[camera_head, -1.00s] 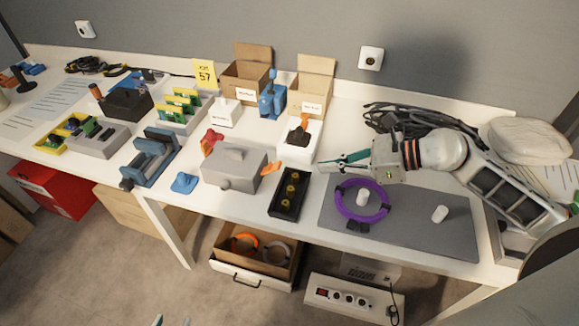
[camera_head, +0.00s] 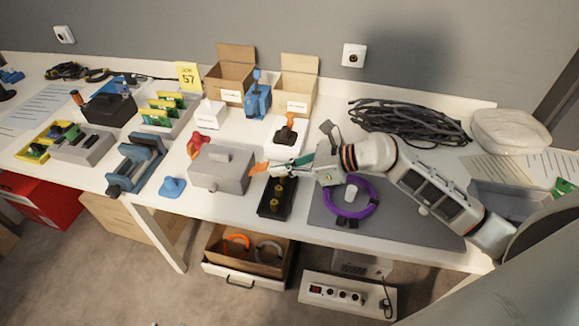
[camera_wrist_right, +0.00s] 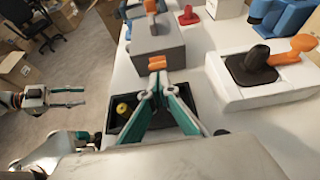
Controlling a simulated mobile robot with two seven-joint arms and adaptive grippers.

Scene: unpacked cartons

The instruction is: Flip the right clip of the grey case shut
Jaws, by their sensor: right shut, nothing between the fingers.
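The grey case (camera_head: 220,168) stands closed on the white table, with a handle on its lid. Its orange right clip (camera_head: 260,167) sticks out from the right side; the clip also shows in the wrist view (camera_wrist_right: 158,63) at the near end of the case. My right gripper (camera_head: 268,167) is shut and empty, its teal fingertips right at the clip. In the wrist view the fingertips (camera_wrist_right: 158,78) are just below the clip; I cannot tell if they touch. My left gripper (camera_wrist_right: 88,97) appears open, away from the table.
A black tray with yellow pieces (camera_head: 277,198) lies below my right gripper. A white box with a black-and-orange part (camera_head: 287,135) stands behind. A blue piece (camera_head: 172,187) lies left of the case. A purple ring (camera_head: 348,197) lies on the grey mat (camera_head: 410,215).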

